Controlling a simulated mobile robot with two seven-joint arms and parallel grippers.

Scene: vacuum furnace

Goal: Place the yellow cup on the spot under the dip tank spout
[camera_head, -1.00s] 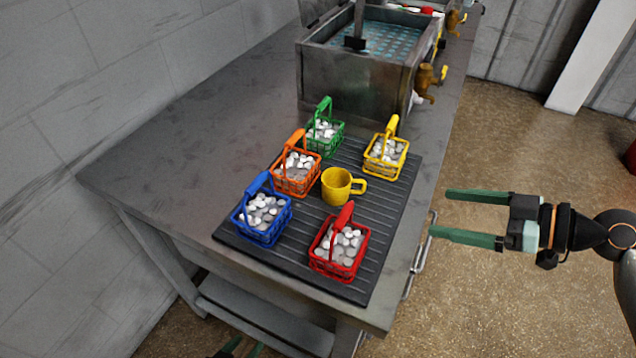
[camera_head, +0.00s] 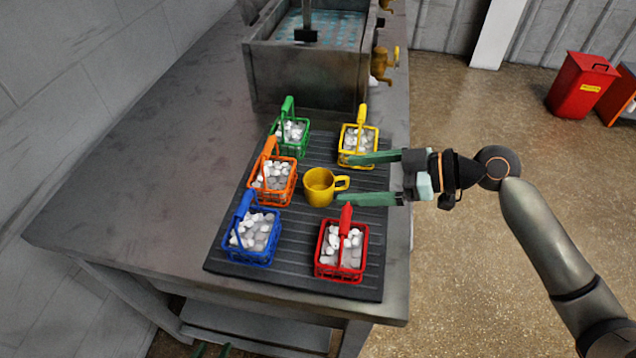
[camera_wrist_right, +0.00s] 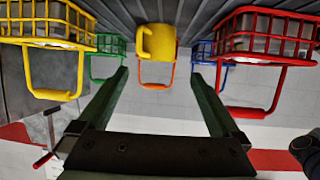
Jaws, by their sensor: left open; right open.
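The yellow cup (camera_head: 319,187) stands upright on the dark ribbed mat among several coloured baskets, its handle to the right. My right gripper (camera_head: 347,178) is open and empty, its fingertips on either side of the cup's handle but not closed on it. In the right wrist view the cup (camera_wrist_right: 158,42) shows ahead, between the two fingers (camera_wrist_right: 162,75). The dip tank (camera_head: 305,75) stands behind the mat, with a brass spout (camera_head: 384,66) on its right side. The spot under the spout is not clearly visible. My left gripper (camera_head: 208,350) barely shows at the bottom edge, open.
Green (camera_head: 290,134), orange (camera_head: 273,178), blue (camera_head: 251,240), red (camera_head: 342,250) and yellow (camera_head: 358,142) baskets of pale pieces surround the cup on the mat (camera_head: 300,277). The table's left side (camera_head: 150,175) is clear. A red bin (camera_head: 582,86) stands on the floor at right.

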